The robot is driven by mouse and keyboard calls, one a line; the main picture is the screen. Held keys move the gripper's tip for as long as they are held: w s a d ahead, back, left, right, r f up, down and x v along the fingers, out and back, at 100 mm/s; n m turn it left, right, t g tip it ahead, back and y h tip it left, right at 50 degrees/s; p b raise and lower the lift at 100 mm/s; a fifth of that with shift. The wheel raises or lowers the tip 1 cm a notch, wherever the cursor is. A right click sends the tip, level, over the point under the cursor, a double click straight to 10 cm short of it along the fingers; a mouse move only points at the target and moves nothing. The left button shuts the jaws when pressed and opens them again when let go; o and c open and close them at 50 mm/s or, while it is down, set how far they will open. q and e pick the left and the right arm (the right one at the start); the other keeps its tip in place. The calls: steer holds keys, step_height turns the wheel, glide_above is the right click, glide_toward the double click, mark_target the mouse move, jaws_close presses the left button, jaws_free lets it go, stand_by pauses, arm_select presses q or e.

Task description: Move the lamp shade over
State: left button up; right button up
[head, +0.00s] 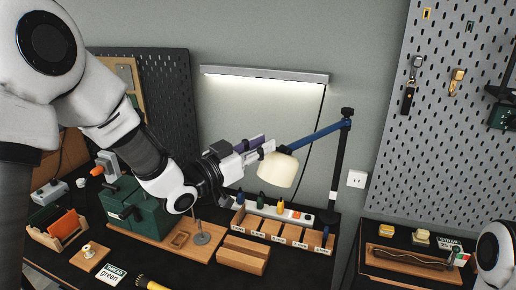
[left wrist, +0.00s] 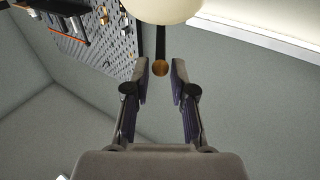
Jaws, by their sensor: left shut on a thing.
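The lamp shade (head: 278,171) is a cream cup hanging at the end of a blue lamp arm (head: 318,135), above the workbench. My left gripper (head: 262,148) reaches in from the left and is shut on the lamp at the upper left of the shade. In the left wrist view the shade (left wrist: 165,8) shows at the top edge. A dark stem with a round brown end (left wrist: 160,68) shows between the fingertips; the exact contact is hard to see. My right gripper is out of view.
A wooden tray of bottles and compartments (head: 240,222) stands below the shade. A green press (head: 150,218) stands left of it under my arm. A black lamp post (head: 339,165) rises at the right. A lit strip light (head: 265,75) is on the wall behind.

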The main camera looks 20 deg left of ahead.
arm_select(q)
steer(key=shift+r, duration=0.2)
steer(key=shift+w+d+r+p, duration=0.15)
steer(key=shift+w+r+p, duration=0.15)
steer(key=shift+r+p, duration=0.15)
steer(key=shift+w+d+r, duration=0.15)
steer(key=shift+r, duration=0.05)
steer(key=o, duration=0.9)
steer(key=shift+f, duration=0.1)
